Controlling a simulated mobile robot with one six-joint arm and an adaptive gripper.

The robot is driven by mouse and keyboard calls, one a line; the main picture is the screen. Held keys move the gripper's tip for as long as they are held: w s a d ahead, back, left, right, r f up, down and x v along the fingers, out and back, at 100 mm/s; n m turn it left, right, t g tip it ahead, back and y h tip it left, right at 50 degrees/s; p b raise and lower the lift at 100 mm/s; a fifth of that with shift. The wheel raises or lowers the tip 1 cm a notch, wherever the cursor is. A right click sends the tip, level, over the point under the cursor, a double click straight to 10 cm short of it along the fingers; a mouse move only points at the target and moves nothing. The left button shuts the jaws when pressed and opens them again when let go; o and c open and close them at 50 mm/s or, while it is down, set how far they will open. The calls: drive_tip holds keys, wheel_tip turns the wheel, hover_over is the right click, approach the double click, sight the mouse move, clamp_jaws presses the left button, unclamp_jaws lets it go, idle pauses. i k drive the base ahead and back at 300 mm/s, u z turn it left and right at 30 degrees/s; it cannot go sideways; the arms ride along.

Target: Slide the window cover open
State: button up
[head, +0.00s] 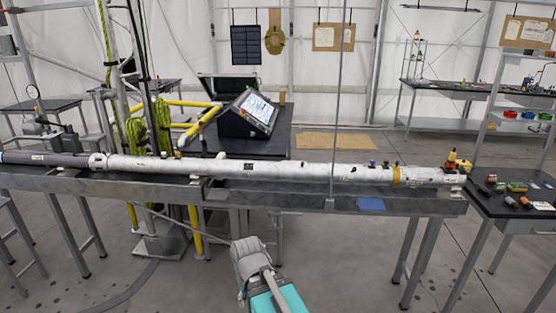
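A long white tube (290,169) lies across a grey metal bench. It has a small dark label or opening (249,166) near its middle and a yellow band (396,175) toward its right end. No part is clearly recognisable as the window cover at this size. My gripper (249,255) seems to be the grey end of my arm at the bottom centre, in front of and below the bench, apart from the tube. Its fingers are not distinct, so I cannot tell whether it is open or shut.
The bench (280,193) runs nearly the full width, with a blue pad (371,204) at its front edge. A thin vertical pole (338,95) crosses before the tube. A console (249,113) stands behind. A side table (510,205) holds small tools. Floor in front is clear.

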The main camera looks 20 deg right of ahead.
sight(291, 169)
drive_tip(key=z, duration=0.2)
drive_tip(key=i, duration=1.25)
drive_tip(key=z, duration=0.8)
